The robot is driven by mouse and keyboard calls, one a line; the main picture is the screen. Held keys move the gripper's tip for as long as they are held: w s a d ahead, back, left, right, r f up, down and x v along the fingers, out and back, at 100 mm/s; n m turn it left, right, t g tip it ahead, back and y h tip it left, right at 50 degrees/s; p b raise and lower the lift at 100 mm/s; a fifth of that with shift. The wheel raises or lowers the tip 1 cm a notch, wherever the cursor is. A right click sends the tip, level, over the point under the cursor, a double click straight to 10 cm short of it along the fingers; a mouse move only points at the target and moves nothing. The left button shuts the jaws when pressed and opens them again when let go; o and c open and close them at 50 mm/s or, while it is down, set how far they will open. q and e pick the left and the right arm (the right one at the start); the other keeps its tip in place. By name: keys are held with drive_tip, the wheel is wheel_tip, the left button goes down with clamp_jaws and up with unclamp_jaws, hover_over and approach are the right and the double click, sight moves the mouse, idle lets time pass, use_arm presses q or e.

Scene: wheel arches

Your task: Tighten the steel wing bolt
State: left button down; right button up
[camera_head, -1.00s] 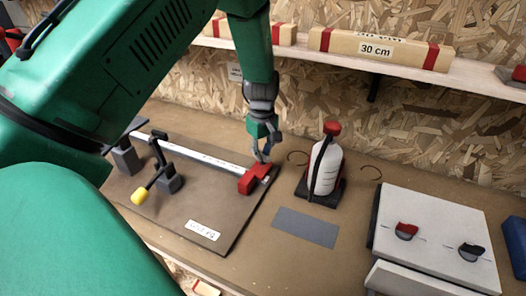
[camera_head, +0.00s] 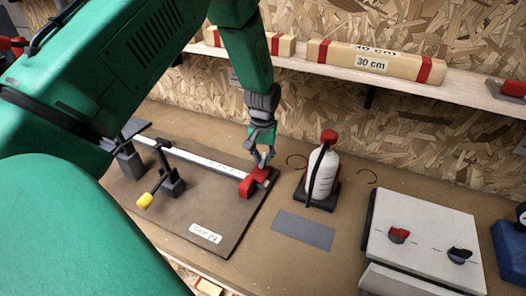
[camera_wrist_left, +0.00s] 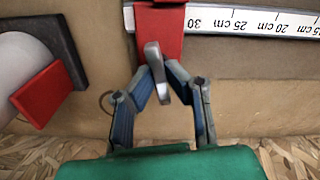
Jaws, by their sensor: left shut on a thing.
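The steel wing bolt (camera_wrist_left: 156,72) is a pale grey wing on the end of the red stop block (camera_wrist_left: 160,35). In the left wrist view my left gripper (camera_wrist_left: 155,82) has its two fingertips closed on either side of the wing. In the head view the red block (camera_head: 256,184) sits at the right end of the white ruler (camera_head: 210,163) on the brown board. My left gripper (camera_head: 263,163) reaches down to its back side there, and the bolt is too small to make out. My right gripper is not in view.
A white bottle with a red top (camera_head: 323,170) stands close right of the board (camera_head: 215,215). A lever with a yellow knob (camera_head: 145,200) rises at left. A pale panel (camera_head: 425,220) with red and dark knobs lies at right. A shelf (camera_head: 470,95) runs above.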

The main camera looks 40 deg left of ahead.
sight(264, 156)
use_arm(q)
drive_tip(key=shift+w+r+m, duration=0.2)
drive_tip(key=shift+w+m, duration=0.2)
drive_tip(key=shift+m, duration=0.5)
drive_tip(key=c, duration=1.6)
unclamp_jaws()
drive_tip(key=shift+f, duration=0.15)
wheel_tip(264, 156, up, 12)
drive_tip(key=shift+f, duration=0.1)
drive_tip(key=shift+a, duration=0.1)
